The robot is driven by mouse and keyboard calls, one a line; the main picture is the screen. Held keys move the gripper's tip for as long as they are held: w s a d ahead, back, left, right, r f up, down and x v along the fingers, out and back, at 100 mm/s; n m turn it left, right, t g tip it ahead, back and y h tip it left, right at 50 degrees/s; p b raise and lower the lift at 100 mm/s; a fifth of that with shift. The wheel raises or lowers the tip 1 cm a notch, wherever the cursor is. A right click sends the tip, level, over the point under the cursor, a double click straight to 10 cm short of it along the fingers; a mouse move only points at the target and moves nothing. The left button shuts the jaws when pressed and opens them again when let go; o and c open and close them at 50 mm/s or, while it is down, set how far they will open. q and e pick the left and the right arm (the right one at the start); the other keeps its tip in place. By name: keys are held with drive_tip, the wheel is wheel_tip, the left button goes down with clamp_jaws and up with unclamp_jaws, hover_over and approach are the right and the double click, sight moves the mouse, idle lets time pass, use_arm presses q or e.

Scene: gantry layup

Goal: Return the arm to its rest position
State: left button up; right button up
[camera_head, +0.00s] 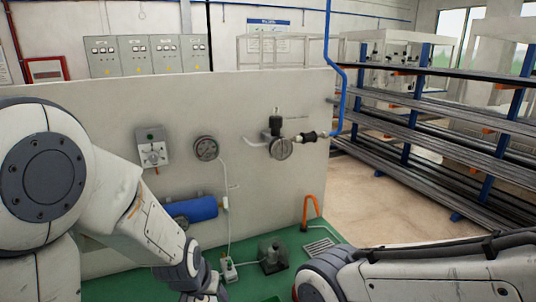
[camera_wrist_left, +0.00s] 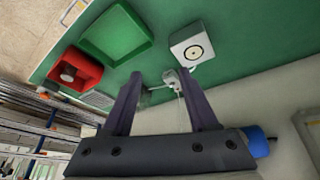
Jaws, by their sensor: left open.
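My left arm (camera_head: 150,225) comes in from the left in the head view and bends down to the bottom edge. Its fingers are not clearly seen there. In the left wrist view my left gripper (camera_wrist_left: 160,74) is open, with its two dark fingers apart and nothing held between them. A small white fitting with a cable (camera_wrist_left: 171,79) shows beyond the fingertips, apart from them as far as I can tell. My right arm (camera_head: 420,276) lies across the bottom right of the head view; its gripper is out of frame.
A pale wall panel (camera_head: 100,110) carries a switch box (camera_head: 152,148), gauges and a blue cylinder (camera_head: 190,209). A dark block (camera_head: 272,256) stands on the green surface. The wrist view shows a green tray (camera_wrist_left: 148,41), a red box (camera_wrist_left: 90,84) and a white box (camera_wrist_left: 180,43).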

use_arm(q)
drive_tip(key=s+a+r+g, duration=0.2)
drive_tip(key=s+a, duration=0.3)
drive_tip(key=s, duration=0.3)
drive_tip(key=s+d+r+m+g, duration=0.1)
drive_tip(key=s+d+r+m, duration=0.1)
drive_tip(key=s+d, duration=0.4)
drive_tip(key=s+d+r+m+g, duration=0.1)
drive_tip(key=s+d+r+m, duration=0.2)
drive_tip(key=s+d, duration=0.4)
drive_tip(key=shift+d+r+m+g, duration=0.2)
drive_tip(key=shift+m+g, duration=0.2)
drive_tip(key=shift+m, duration=0.2)
